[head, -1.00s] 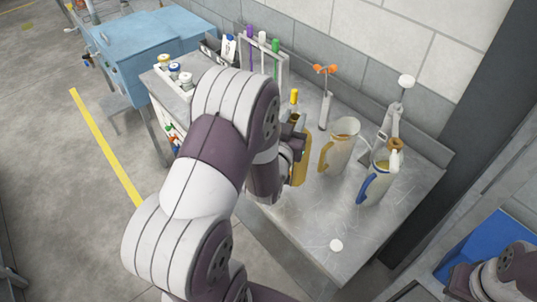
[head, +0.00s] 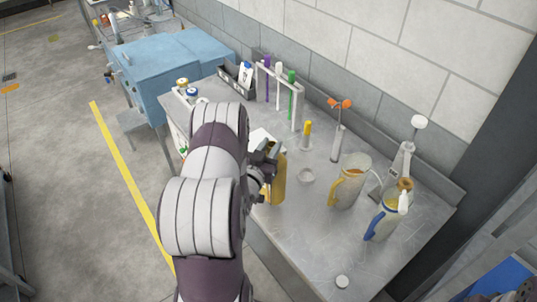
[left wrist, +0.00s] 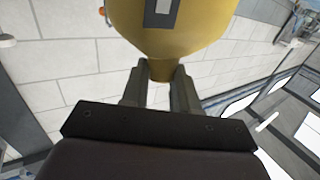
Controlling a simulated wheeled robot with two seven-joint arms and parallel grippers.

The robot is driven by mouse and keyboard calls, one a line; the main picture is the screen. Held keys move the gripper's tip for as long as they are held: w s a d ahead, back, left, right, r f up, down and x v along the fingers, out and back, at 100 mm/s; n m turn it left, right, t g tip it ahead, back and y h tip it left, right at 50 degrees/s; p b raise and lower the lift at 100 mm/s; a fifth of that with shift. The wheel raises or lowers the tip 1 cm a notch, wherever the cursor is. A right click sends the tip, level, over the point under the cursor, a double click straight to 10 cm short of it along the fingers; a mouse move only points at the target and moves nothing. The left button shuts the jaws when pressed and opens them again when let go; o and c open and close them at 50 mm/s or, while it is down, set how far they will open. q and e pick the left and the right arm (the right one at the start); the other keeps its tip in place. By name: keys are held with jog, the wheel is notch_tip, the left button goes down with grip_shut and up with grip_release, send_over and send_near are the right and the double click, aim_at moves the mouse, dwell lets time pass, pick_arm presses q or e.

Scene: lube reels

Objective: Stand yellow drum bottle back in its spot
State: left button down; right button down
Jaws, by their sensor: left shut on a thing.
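My left gripper (head: 266,165) is shut on the yellow drum bottle (head: 278,180), near the left front part of the grey bench. In the left wrist view, the fingers (left wrist: 160,88) close on the narrow neck of the yellow drum bottle (left wrist: 185,35), whose wide body with a dark and pale label fills the top. In the head view my arm and gripper hide part of the bottle. I cannot tell whether its base touches the bench. My right gripper is not in view.
On the bench (head: 310,235), a pale round ring (head: 307,176) lies right of the bottle. A yellow-tipped holder (head: 307,133), a tube rack (head: 297,100), an orange-topped cylinder (head: 338,140), a yellow-handled jug (head: 352,175) and a blue-handled jug (head: 385,218) stand around. A white disc (head: 342,281) lies at the front.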

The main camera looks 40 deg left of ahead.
pick_arm(q)
jog(key=shift+a+f, duration=0.15)
jog(key=shift+a, duration=0.05)
notch_tip(320, 180, down, 4)
jog(key=shift+r+p, duration=0.2)
jog(key=shift+p, duration=0.5)
jog(key=shift+w+f, duration=0.1)
jog(key=shift+f, duration=0.1)
jog(key=c, duration=0.8)
grip_release()
jog(key=shift+f, duration=0.1)
jog(key=shift+c, duration=0.2)
